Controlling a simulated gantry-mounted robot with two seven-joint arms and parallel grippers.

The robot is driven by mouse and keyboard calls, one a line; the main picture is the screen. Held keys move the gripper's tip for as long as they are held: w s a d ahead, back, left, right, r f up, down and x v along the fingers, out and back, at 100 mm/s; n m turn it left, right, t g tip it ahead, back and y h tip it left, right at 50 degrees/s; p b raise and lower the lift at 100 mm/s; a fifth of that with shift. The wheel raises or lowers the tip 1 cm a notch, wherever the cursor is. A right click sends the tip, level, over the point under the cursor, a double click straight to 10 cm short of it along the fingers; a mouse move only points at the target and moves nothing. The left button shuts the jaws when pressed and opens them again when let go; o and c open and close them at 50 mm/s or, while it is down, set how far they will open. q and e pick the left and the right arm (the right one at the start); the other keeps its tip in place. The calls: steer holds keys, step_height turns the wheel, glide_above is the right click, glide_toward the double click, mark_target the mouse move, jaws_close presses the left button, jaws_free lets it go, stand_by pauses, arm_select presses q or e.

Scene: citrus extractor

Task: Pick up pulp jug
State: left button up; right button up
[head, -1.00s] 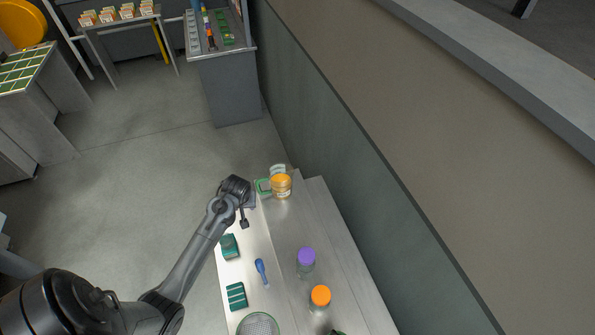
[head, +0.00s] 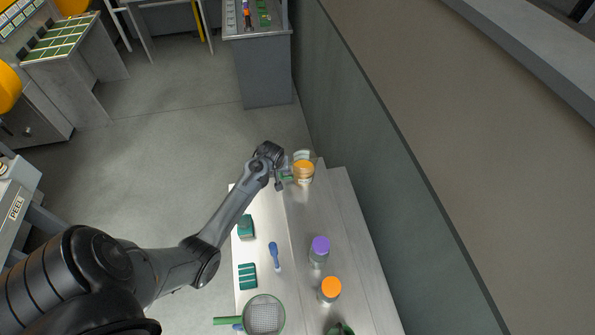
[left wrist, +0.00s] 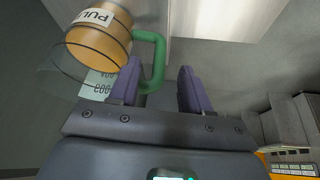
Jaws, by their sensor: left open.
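The pulp jug (head: 303,174) stands at the far end of the bench, with orange contents. In the left wrist view it (left wrist: 97,42) is at upper left, with a "PUL..." label and a green handle (left wrist: 157,62). My left gripper (head: 284,182) is just left of the jug in the head view. In the left wrist view its open fingers (left wrist: 157,88) are on either side of the lower part of the green handle; I cannot tell whether they touch it. My right gripper is not in view.
A clear container (head: 301,155) stands behind the jug. A purple-lidded jar (head: 320,246), an orange-lidded jar (head: 330,288), a blue tool (head: 274,254), green blocks (head: 247,276) and a round green-rimmed sieve (head: 264,315) occupy the bench nearer me. A wall (head: 385,200) runs along the right.

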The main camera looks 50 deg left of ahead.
arm_select(q)
steer(key=shift+x, duration=2.35)
steer(key=shift+c, duration=0.5)
jaws_close()
